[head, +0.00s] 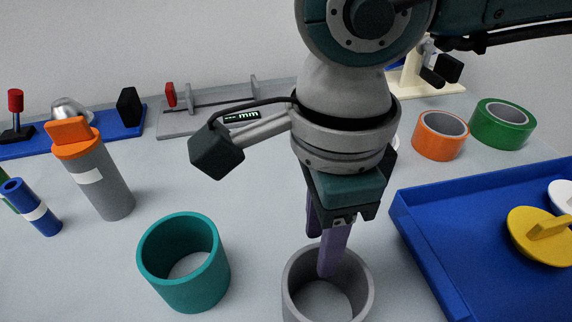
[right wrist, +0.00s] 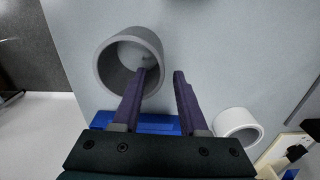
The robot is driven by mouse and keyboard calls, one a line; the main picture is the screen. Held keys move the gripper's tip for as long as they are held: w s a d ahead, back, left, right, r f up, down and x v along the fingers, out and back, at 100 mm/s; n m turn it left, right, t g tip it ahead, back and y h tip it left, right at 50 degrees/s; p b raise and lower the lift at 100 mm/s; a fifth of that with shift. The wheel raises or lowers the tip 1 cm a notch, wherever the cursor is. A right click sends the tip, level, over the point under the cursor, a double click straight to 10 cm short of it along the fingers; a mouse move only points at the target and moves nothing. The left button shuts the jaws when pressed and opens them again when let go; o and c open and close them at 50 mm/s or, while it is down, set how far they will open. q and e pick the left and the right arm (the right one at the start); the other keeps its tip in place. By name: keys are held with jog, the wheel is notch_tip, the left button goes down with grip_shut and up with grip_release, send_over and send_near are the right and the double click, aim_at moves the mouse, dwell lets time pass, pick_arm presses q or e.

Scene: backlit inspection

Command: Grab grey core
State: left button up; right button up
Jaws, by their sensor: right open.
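The grey core (head: 293,297) is a hollow cylinder standing upright at the front middle of the head view, cut by the bottom edge. It also shows in the right wrist view (right wrist: 155,45). My right gripper (head: 322,245) is open over its far wall. One purple finger reaches over the core's opening; the other is behind the rim, outside it. I cannot tell whether a finger touches the wall. My left gripper is out of view.
A teal ring (head: 185,270) stands left of the core. A blue tray (head: 418,248) holding a yellow lid (head: 535,237) is on the right. Orange (head: 438,135) and green (head: 502,124) rolls stand behind it. A grey canister (head: 103,185) is at left.

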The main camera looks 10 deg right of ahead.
aim_at(311, 279)
notch_tip(311, 279, down, 6)
jog(key=shift+w+a+r, duration=0.1)
jog(key=shift+w+a, duration=0.05)
grip_shut()
dwell(0.4)
dwell(1.1)
